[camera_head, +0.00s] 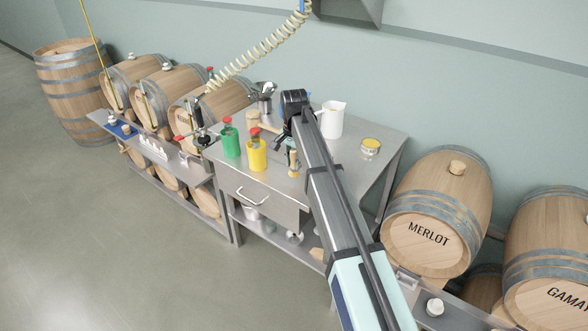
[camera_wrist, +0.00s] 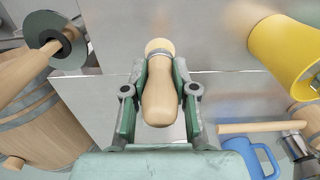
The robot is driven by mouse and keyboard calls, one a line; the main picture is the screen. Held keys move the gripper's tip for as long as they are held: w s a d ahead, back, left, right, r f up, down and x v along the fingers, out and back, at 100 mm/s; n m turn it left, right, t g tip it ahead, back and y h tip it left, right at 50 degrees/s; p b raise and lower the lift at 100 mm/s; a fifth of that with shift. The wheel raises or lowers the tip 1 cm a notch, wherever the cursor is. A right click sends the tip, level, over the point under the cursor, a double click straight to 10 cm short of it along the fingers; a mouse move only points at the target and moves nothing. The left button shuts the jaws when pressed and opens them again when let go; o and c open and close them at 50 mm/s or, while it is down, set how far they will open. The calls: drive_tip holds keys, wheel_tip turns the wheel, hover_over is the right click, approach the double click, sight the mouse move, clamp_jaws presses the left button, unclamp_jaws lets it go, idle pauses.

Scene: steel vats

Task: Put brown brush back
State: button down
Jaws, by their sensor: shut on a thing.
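My gripper (camera_wrist: 160,108) is shut on a light-brown wooden handle, which I take to be the brown brush (camera_wrist: 160,85). The handle lies between the two green-grey fingers, with a grey band and a round pale end beyond it. I cannot make out bristles in the wrist view. In the head view, my gripper (camera_head: 289,150) is over the steel table (camera_head: 381,153), partly behind my arm. The brush (camera_head: 293,164) shows there as a small brown upright shape near the table's front edge. I cannot tell whether it touches the tabletop.
A green bottle (camera_head: 230,142) and a yellow bottle (camera_head: 256,154) stand left of my gripper. A blue mug (camera_wrist: 252,157) and a wooden handle (camera_wrist: 252,127) show in the wrist view. Barrels flank the table.

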sight(294, 170)
drive_tip(key=shift+f+p, duration=0.45)
drive_tip(key=shift+f, duration=1.6)
drive_tip(key=c, duration=0.9)
unclamp_jaws()
drive_tip(key=shift+f, duration=0.1)
wheel_tip(294, 170, up, 12)
drive_tip(key=b, duration=0.2)
drive_tip(key=shift+b, duration=0.35)
